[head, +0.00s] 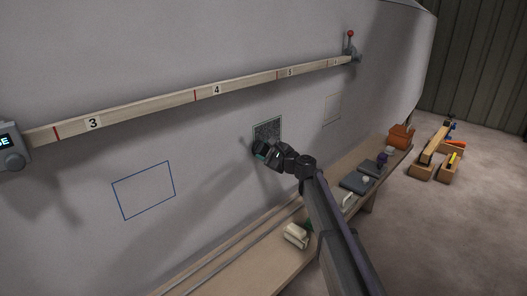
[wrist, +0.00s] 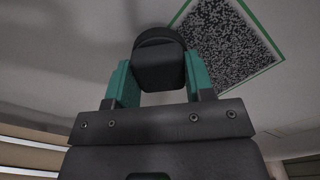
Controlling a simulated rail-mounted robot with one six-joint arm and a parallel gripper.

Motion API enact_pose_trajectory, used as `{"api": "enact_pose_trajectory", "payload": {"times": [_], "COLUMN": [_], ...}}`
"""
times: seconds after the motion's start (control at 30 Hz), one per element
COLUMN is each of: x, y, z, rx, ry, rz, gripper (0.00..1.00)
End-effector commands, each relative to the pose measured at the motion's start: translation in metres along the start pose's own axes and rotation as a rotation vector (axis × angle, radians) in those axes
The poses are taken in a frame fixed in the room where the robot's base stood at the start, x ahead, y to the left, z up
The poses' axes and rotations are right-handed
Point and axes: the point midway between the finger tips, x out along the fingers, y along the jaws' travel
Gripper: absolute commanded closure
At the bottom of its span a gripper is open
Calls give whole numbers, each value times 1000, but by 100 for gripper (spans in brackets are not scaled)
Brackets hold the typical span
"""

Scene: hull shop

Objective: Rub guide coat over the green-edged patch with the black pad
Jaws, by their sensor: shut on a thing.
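The green-edged patch (wrist: 232,45) is at the upper right in the wrist view, densely speckled black and grey inside its green border. In the head view the patch (head: 268,130) is a dark square on the pale hull. My gripper (head: 263,151) is at the patch's lower edge in the head view and hides part of it. In the wrist view my gripper's teal fingers (wrist: 160,82) are shut on the black pad (wrist: 158,62) by its block-like handle. The pad's round edge lies left of the patch there. I cannot tell whether its face touches the hull.
A blue-outlined patch (head: 144,190) and a yellowish-outlined patch (head: 333,108) are on the hull. A numbered batten (head: 150,111) runs above. A bench (head: 228,262) with several tools and blocks stands below the hull. Wooden pieces (head: 436,150) lie on the floor at right.

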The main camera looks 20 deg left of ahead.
Motion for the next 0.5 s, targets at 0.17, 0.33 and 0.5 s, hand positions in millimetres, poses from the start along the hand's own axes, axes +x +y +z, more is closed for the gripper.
{"api": "enact_pose_trajectory", "payload": {"times": [0.17,0.33,0.5], "x": [-1,-6,-29], "y": [0,0,0], "z": [0,0,0], "rx": [0,0,0], "ry": [0,0,2], "rz": [0,0,-2], "gripper": [72,72,72]}}
